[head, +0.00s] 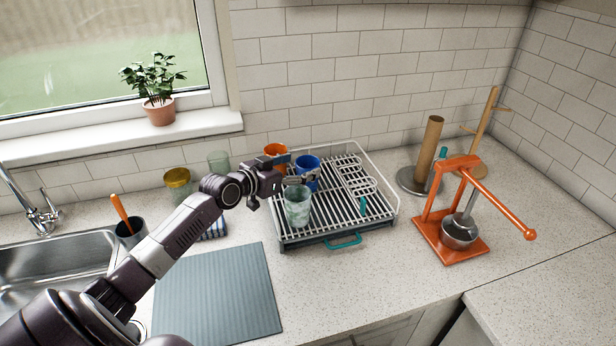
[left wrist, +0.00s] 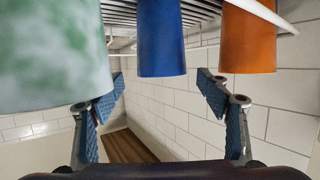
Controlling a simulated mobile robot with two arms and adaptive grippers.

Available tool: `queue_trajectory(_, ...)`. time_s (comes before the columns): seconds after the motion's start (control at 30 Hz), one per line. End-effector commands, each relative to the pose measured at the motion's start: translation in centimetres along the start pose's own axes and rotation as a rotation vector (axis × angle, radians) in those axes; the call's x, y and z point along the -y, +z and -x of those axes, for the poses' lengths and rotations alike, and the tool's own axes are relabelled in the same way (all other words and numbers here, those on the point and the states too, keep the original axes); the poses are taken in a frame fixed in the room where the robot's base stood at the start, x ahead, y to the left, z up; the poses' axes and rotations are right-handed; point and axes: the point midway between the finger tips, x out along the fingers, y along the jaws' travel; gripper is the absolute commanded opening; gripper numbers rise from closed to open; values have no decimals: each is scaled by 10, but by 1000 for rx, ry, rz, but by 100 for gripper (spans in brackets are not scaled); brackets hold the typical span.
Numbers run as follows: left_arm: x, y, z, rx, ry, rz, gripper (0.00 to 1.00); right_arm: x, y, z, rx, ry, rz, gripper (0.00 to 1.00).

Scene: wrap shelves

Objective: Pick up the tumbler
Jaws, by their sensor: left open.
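Three cups that could be the tumbler stand in the dish rack (head: 385,208): a blue cup (head: 308,172), a pale green marbled cup (head: 298,209) and an orange cup (head: 273,151). I cannot tell which is meant. My left gripper (head: 293,170) is open and empty, just left of the blue cup. In the left wrist view the blue cup (left wrist: 161,38) lies ahead of the gap between the fingers (left wrist: 162,88). The marbled cup (left wrist: 50,50) shows at left and the orange cup (left wrist: 248,40) at right. My right gripper is not in view.
An orange press (head: 460,215) and a paper-towel holder (head: 428,150) stand right of the rack. A glass (head: 219,162) and a yellow-lidded jar (head: 178,184) stand behind my arm. A grey mat (head: 225,295) lies in front; the sink (head: 60,250) is at left.

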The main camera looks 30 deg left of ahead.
Motion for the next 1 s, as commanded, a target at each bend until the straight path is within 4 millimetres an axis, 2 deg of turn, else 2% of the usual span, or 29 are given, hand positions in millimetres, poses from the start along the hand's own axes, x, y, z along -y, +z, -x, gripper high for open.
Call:
queue_trajectory(0.2,3,-2,-26,0,0,4,70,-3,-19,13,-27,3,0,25)
queue_trajectory(0.33,3,0,-39,0,1,3,70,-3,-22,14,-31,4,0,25)
queue_trajectory(0.67,2,1,-44,1,1,1,70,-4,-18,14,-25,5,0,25)
queue_trajectory(1.0,2,1,-44,1,1,1,34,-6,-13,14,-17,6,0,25)
